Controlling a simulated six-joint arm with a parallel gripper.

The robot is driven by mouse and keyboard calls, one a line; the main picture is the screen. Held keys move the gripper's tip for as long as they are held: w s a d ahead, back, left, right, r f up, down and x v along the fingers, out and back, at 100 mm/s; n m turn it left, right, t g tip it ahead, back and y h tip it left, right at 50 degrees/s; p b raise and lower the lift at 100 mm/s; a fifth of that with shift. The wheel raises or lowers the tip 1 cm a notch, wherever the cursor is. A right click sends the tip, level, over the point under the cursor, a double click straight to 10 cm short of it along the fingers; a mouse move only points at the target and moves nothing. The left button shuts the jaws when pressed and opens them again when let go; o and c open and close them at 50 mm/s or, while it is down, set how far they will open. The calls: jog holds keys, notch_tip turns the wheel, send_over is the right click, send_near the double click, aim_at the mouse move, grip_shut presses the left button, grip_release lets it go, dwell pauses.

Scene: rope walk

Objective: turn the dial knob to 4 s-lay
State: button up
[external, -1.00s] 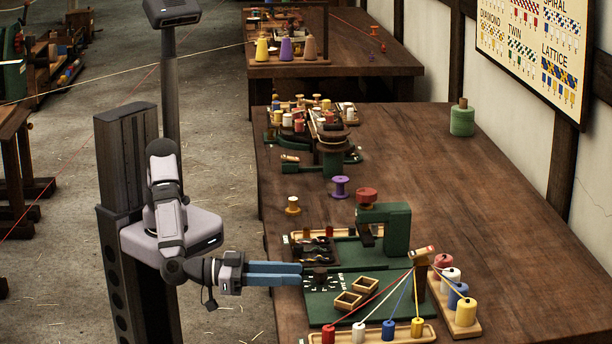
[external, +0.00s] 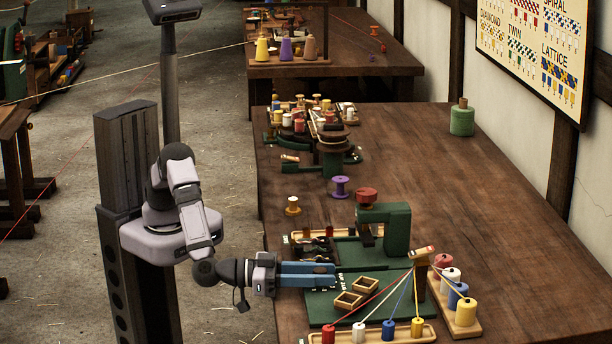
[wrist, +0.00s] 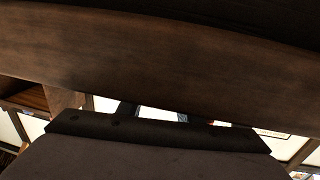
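The dial face (external: 334,290) is a dark patch with white marks on the green machine base, and it is mostly covered. The dark dial knob is hidden by my blue fingers, so its pointing direction cannot be read. My gripper (external: 334,274) reaches in level from the left in the external view, with its two long fingers over the dial area. Whether the fingers are around the knob or above it, and touching or apart, I cannot tell. The wrist view shows dark brown wood and a dark shape across the bottom, with no dial in it.
A green upright (external: 384,230) with a red top stands behind. Coloured strands run from a post (external: 422,258) to spools in a front rack (external: 392,334). The bare table (external: 500,210) is clear at right.

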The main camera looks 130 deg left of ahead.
jog(key=c, duration=0.8)
jog(key=shift+o, duration=0.2)
jog(key=shift+f, duration=0.1)
